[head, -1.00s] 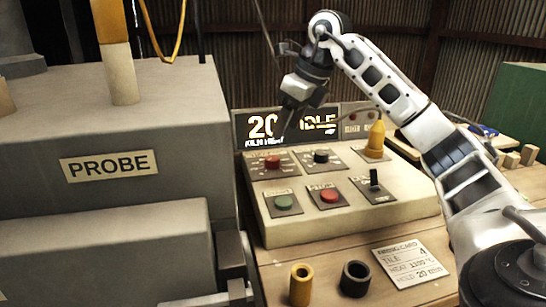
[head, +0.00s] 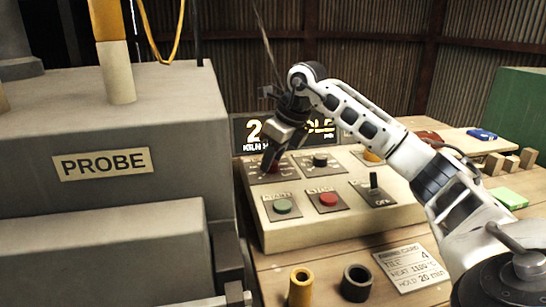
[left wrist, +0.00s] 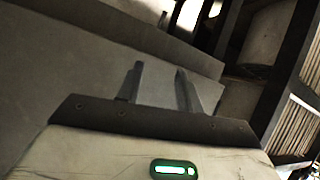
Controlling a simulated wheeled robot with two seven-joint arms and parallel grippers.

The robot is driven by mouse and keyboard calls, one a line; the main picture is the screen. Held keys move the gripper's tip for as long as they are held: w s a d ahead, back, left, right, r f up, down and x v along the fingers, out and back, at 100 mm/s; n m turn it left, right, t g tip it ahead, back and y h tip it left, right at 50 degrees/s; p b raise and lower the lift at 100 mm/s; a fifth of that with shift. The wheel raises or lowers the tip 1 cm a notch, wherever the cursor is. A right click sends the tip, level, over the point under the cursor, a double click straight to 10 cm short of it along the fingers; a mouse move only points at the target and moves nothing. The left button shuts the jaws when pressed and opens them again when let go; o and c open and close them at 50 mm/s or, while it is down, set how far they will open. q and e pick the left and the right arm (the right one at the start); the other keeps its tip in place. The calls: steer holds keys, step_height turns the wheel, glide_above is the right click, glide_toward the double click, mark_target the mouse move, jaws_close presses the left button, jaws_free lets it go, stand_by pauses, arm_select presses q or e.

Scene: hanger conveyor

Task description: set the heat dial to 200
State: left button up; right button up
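The control panel (head: 410,213) is a cream sloped box on the bench. The display (head: 252,130) behind is partly covered by my right arm. My left gripper (left wrist: 160,90) is open and empty in the left wrist view.
The panel also has a green button (head: 283,206), a red button (head: 328,199) and a black switch (head: 374,182). A grey block labelled PROBE (head: 103,163) stands left.

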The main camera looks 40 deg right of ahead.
steer(key=shift+c, duration=0.5)
arm_select(q)
steer(key=shift+r, duration=0.25)
arm_select(e)
steer(key=shift+m, duration=0.3)
steer(key=shift+a+r+m+h+p, duration=0.15)
steer(key=shift+m+h+p, duration=0.25)
steer(key=shift+m+p, duration=0.5)
steer(key=shift+m+h+p, duration=0.4)
steer(key=shift+m, duration=0.4)
steer(key=shift+m+h+p, duration=0.3)
steer(key=shift+m+p, duration=0.15)
steer(key=shift+m, duration=0.55)
steer(key=shift+m+h, duration=0.3)
steer(key=shift+m, duration=0.3)
arm_select(q)
steer(key=shift+s+r, duration=0.1)
steer(key=shift+r, duration=0.35)
steer(key=shift+a, duration=0.1)
